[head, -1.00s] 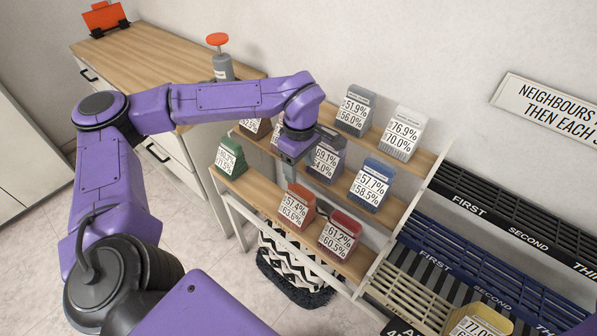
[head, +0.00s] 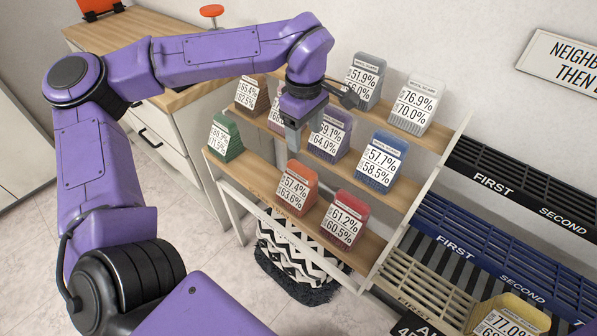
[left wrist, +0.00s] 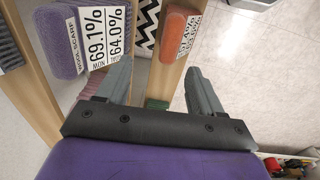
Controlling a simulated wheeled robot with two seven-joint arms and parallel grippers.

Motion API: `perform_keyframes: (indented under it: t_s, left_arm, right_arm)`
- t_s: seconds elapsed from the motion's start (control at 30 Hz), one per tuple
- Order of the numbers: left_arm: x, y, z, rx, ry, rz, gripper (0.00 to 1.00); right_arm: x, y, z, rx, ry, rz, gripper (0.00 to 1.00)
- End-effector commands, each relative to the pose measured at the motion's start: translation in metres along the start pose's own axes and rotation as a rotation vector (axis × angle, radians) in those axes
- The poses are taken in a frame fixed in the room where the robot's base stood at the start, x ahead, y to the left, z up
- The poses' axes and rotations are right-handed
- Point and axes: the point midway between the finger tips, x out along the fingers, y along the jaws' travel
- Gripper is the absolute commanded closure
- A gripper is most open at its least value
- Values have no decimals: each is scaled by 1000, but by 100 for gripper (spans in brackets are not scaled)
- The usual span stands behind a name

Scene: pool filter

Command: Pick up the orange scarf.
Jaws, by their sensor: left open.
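The orange scarf is a block-shaped orange item (head: 301,175) with a white label reading 57.4% and 63.6%. It stands on the lower wooden shelf, between a green block and a red block. It also shows at the top of the left wrist view (left wrist: 181,22). My left gripper (head: 293,140) is open and points down above and behind the orange item, in front of the purple block. In the left wrist view its two fingers (left wrist: 160,90) are spread with nothing gripped; the orange item lies beyond their tips. My right gripper is not in view.
Close by stand the green block (head: 229,138), red block (head: 349,203), purple block (head: 340,125) and blue block (head: 385,150). Slotted racks (head: 470,230) stand at the right. A patterned basket (head: 290,255) is under the shelf. A wooden counter (head: 150,45) is at the back left.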

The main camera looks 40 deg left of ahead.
Motion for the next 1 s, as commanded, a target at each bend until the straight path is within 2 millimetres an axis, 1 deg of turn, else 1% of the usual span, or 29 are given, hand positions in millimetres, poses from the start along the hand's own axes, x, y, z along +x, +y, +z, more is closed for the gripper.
perform_keyframes:
  t_s: [0.03,0.07,0.2,0.37,0.53,0.6,0.7,0.9,0.97,1.0]
  left_arm:
    - [8,-7,0,0,-18,-55,33]
    - [12,-10,2,7,-24,-65,33]
    - [38,-11,2,13,-23,-62,33]
    - [57,-12,3,12,-23,-60,33]
    - [87,-19,5,13,-23,-62,33]
    - [98,-19,5,12,-22,-60,33]
    - [105,-19,5,12,-23,-57,33]
    - [106,-18,5,12,-22,-55,33]
    - [106,-18,5,12,-22,-56,53]
    - [106,-18,5,12,-22,-56,66]
  right_arm:
    - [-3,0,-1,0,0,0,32]
    - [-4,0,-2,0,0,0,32]
    - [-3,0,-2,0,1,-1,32]
    - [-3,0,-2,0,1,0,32]
    - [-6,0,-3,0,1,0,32]
    - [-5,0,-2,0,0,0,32]
    - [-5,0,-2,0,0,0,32]
    - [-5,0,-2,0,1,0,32]
    - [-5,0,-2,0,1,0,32]
    - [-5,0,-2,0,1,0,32]
